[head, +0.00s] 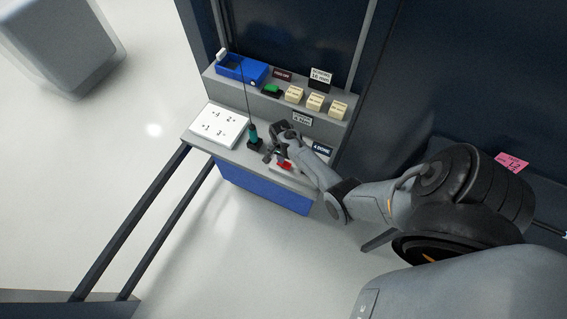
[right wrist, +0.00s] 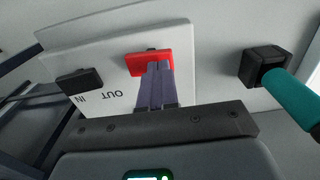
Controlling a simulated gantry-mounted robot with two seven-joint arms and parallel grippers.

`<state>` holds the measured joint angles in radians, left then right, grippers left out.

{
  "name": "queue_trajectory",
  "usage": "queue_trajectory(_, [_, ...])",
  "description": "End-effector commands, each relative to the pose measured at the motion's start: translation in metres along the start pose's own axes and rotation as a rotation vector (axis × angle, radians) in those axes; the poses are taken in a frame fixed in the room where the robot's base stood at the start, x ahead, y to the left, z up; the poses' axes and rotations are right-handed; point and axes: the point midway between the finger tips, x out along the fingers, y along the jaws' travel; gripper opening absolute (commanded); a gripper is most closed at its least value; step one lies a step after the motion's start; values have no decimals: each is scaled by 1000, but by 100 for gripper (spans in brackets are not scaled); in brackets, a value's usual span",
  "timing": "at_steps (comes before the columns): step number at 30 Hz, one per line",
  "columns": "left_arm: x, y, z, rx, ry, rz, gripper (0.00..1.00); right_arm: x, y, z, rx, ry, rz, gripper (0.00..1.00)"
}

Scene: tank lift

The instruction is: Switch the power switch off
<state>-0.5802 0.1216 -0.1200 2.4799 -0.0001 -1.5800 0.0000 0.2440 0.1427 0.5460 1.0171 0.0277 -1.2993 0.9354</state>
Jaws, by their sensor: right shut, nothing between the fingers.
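My right gripper (head: 272,156) is at the front of the grey console shelf. In the right wrist view its shut fingers (right wrist: 155,84) point at a red block (right wrist: 148,62) on a white plate (right wrist: 120,40); the tips overlap the block's lower edge, and I cannot tell if they touch. The red block (head: 285,166) also shows in the head view beside the gripper. The plate has a black block (right wrist: 80,80) and the words IN and OUT, upside down. No label naming a power switch is readable. My left gripper is not in view.
A teal-handled tool (head: 254,138) stands in a black holder (right wrist: 264,66) close by. A numbered white panel (head: 219,125) lies to the left. Behind are a blue bin (head: 262,73), a green item (head: 271,88) and several cream blocks (head: 294,94). A "DONE" sign (head: 322,149) stands at the right.

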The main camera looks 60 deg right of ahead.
Motion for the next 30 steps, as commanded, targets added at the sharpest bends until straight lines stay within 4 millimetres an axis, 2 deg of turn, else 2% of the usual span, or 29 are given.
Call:
queue_trajectory(21, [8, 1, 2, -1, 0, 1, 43, 11, 0, 0, 1, 0, 0, 0])
queue_trajectory(30, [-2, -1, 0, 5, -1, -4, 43, 2, 0, 0, 1, 0, 0, 0])
